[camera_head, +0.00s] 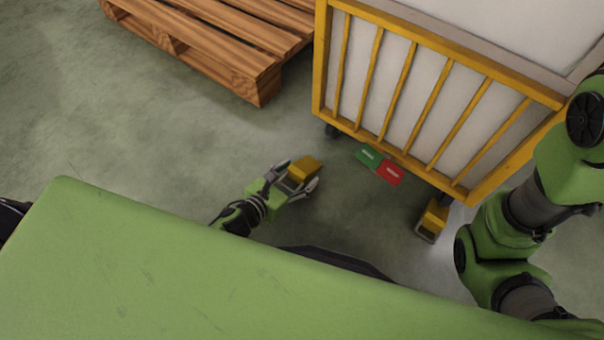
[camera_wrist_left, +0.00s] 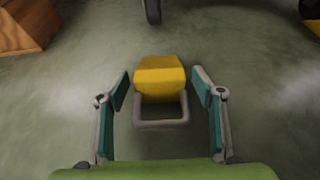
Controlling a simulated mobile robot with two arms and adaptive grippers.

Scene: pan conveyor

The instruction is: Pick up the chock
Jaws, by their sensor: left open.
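A yellow chock (camera_head: 304,168) with a grey loop handle lies on the floor left of the yellow cart. My left gripper (camera_head: 291,184) is at it, with its fingers open on both sides. In the left wrist view the chock (camera_wrist_left: 160,79) sits centred between and slightly beyond the open fingers (camera_wrist_left: 164,93), its handle (camera_wrist_left: 161,123) toward me, with a gap on each side. A second yellow chock (camera_head: 435,216) with a handle stands near the cart's right wheel. My right arm shows at the right edge; its gripper is out of the picture.
The yellow barred cart (camera_head: 404,80) stands beyond the chocks on wheels. Green (camera_head: 369,157) and red (camera_head: 390,173) pedals stick out under its near edge. A wooden pallet (camera_head: 215,43) lies at the upper left. The floor on the left is clear.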

